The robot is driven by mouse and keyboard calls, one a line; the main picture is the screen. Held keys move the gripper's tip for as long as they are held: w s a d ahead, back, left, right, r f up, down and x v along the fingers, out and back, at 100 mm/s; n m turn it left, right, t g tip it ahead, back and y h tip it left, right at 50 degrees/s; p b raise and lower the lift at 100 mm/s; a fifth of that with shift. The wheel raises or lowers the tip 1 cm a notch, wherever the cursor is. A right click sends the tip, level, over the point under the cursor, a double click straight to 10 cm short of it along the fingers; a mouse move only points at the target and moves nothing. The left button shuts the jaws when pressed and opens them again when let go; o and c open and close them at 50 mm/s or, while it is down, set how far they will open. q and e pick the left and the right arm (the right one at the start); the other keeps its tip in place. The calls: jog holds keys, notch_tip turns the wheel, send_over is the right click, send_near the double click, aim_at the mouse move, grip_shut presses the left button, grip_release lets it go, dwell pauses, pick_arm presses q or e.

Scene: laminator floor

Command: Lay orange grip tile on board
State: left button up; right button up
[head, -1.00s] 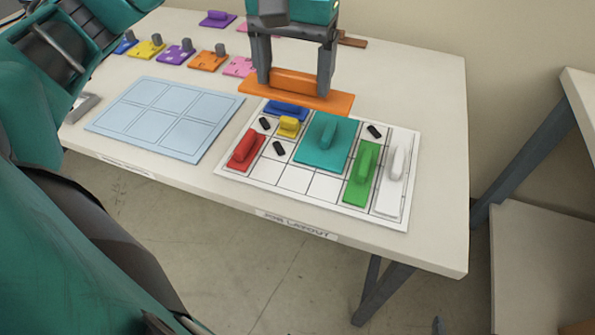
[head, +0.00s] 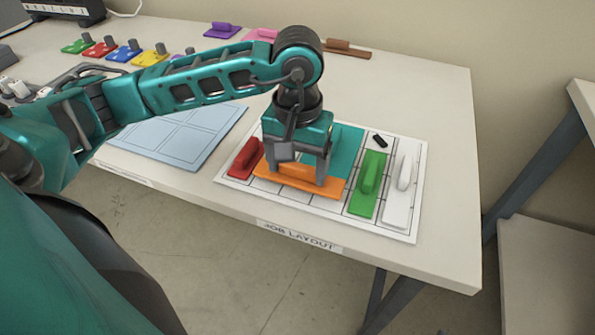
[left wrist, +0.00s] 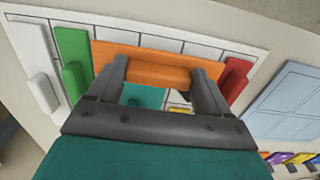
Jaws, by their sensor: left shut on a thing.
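The orange grip tile (head: 327,190) is a flat slab with a raised bar. My left gripper (head: 297,178) is shut on its bar, and the tile is over the front row of the white gridded board (head: 240,176), between the red tile (head: 246,158) and the green tile (head: 368,184). I cannot tell whether it touches the board. In the left wrist view the orange tile (left wrist: 120,52) spans between the fingers (left wrist: 158,88). The teal tile (head: 347,143) is behind it, partly hidden. The white tile (head: 400,192) lies at the right. My right gripper is not in view.
A light blue panel (head: 185,140) lies left of the board. Purple (head: 222,30), pink (head: 262,34) and brown (head: 345,50) pieces lie at the back, with small knobbed tiles at the back left. The table's front edge is close to the board.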

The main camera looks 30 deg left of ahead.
aim_at(298, 168)
pick_arm(q)
notch_tip(298, 168, down, 2)
jog(key=shift+f, duration=0.2)
jog(key=shift+f+b, duration=0.2)
jog(key=shift+b, duration=0.2)
jog(key=o, duration=1.3)
jog(key=shift+r, duration=0.1)
jog(key=shift+r+p, duration=0.25)
jog(key=shift+p, duration=0.2)
notch_tip(298, 168, up, 12)
jog(key=shift+f+p, duration=0.1)
jog(key=shift+p, duration=0.35)
